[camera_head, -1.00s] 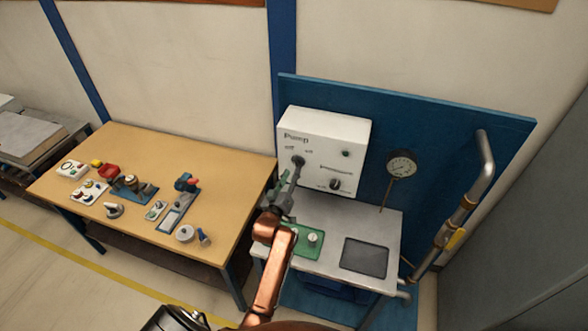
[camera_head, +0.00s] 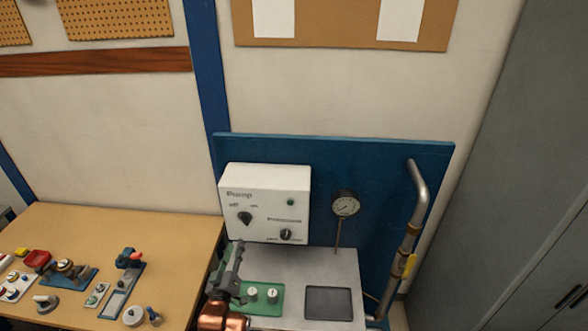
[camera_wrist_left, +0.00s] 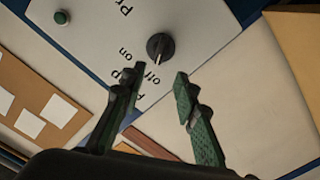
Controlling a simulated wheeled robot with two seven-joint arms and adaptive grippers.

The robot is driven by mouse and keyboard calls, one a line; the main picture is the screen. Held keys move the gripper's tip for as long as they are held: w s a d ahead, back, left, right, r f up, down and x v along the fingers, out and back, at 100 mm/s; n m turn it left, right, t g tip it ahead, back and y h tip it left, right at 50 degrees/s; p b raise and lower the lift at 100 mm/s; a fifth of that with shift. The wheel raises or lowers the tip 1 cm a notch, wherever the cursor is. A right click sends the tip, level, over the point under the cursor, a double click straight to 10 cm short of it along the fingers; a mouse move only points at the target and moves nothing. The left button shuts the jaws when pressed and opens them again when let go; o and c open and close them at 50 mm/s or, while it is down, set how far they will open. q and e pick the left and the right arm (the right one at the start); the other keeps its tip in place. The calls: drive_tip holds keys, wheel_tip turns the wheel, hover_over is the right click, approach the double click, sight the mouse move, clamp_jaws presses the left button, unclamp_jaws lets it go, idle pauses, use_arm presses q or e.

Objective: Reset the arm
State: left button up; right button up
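My left gripper (camera_head: 232,268) is below the pump box in the head view. In the left wrist view my left gripper (camera_wrist_left: 160,71) has its two green-black fingers apart with nothing between them. The white pump box (camera_head: 262,185) stands against the blue panel. Its black pump knob (camera_head: 245,218) sits below the off and on marks; the knob also shows in the left wrist view (camera_wrist_left: 160,46), just beyond the fingertips and apart from them. My right gripper is in neither view.
A pressure gauge (camera_head: 345,203) and a bent metal pipe (camera_head: 419,190) stand right of the box. A green plate (camera_head: 263,290) with two small pieces and a dark pad (camera_head: 329,302) lie on the grey bench. A wooden table (camera_head: 150,228) with several parts is at left.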

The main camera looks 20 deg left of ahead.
use_arm(q)
drive_tip(key=s+d+f+m+g+h, duration=0.1)
drive_tip(key=s+d+f+m+g, duration=0.15)
drive_tip(key=s+f+g, duration=0.6)
drive_tip(key=s+d+f+m+g+h, duration=0.15)
drive_tip(key=s+f+m, duration=0.3)
drive_tip(key=s, duration=0.95)
drive_tip(key=s+d+f+m+g+h, duration=0.15)
drive_tip(key=s+f+g, duration=0.25)
drive_tip(key=s+f, duration=0.55)
drive_tip(key=s+d+f+m+g+b, duration=0.15)
drive_tip(key=f+b, duration=0.25)
drive_tip(key=f, duration=1.4)
drive_tip(key=s+f+b, duration=0.3)
drive_tip(key=f, duration=1.4)
drive_tip(key=s+f+g+b, duration=0.1)
drive_tip(key=s+f+b, duration=0.4)
drive_tip(key=s+f, duration=1.4)
wheel_tip(320, 180, down, 2)
drive_tip(key=shift+d+f+b, duration=0.2)
drive_tip(key=shift+f+b, duration=0.05)
drive_tip(key=shift+b, duration=0.05)
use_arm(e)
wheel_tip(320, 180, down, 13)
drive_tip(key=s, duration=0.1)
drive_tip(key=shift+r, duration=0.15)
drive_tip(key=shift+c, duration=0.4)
